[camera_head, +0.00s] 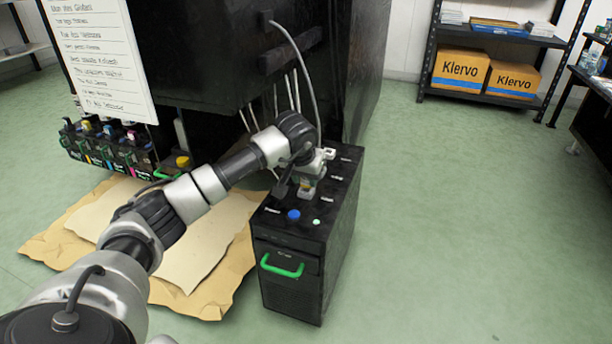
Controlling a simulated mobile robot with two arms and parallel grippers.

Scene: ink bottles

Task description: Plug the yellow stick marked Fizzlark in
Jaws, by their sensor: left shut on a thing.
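My left gripper (308,184) is above the top of a black box (325,245) with a green handle on its front. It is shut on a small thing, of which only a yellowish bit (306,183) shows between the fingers. I cannot read any marking on it. I cannot tell whether its lower end is in the box top or just above it. The box top has several small white labels, a blue round cap (293,215) and a pale green spot (316,222) in front of the gripper. My right gripper is not in view.
A large black machine (200,60) stands behind, with a written sheet (100,50) on it and several coloured-cap bottles (110,145) at its lower left. Brown paper (225,285) lies left of the box. Cartons (460,70) sit on a rack. The floor at right is clear.

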